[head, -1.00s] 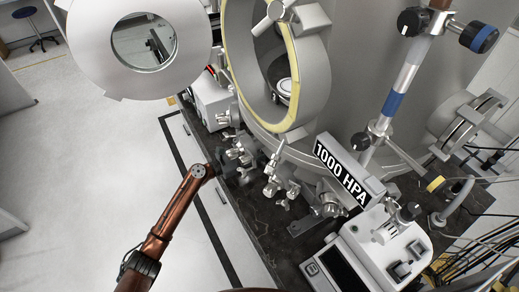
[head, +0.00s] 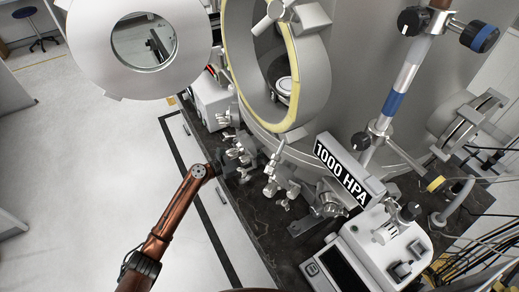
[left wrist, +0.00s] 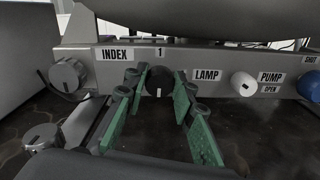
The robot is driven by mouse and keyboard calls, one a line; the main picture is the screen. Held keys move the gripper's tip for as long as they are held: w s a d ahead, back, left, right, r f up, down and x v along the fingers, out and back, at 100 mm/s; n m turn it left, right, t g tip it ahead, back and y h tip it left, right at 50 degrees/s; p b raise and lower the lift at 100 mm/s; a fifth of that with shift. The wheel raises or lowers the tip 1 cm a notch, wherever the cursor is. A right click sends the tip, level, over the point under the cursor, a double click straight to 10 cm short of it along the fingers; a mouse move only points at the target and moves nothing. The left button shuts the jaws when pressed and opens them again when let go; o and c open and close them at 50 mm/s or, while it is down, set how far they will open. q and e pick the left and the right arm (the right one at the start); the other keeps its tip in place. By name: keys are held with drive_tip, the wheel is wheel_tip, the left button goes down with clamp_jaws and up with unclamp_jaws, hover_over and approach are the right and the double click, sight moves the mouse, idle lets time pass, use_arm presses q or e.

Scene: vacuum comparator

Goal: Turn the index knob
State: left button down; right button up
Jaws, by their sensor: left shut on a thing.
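The index knob (left wrist: 153,82) is a dark round knob with a white pointer line at its lower edge. It sits on the grey front panel under the label "1", to the right of the label "INDEX". My left gripper (left wrist: 160,86) has green fingers on either side of the knob and is shut on it. In the head view my copper arm reaches from the lower left to the bench edge. I cannot make out the fingers or the knob there. My right gripper is in neither view.
On the panel, a silver knob (left wrist: 69,74) is left of the fingers. A "1000 HPA" display (head: 342,170) and the open round chamber (head: 290,80) stand beyond the bench edge.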

use_arm(q)
drive_tip(key=m+b, duration=0.1)
drive_tip(key=m, duration=0.2)
drive_tip(key=shift+f, duration=0.1)
drive_tip(key=shift+s+m+b, duration=0.1)
drive_tip(key=shift+m+b, duration=0.3)
drive_tip(key=shift+m, duration=1.2)
drive_tip(key=c, duration=1.6)
unclamp_jaws()
drive_tip(key=v, duration=1.2)
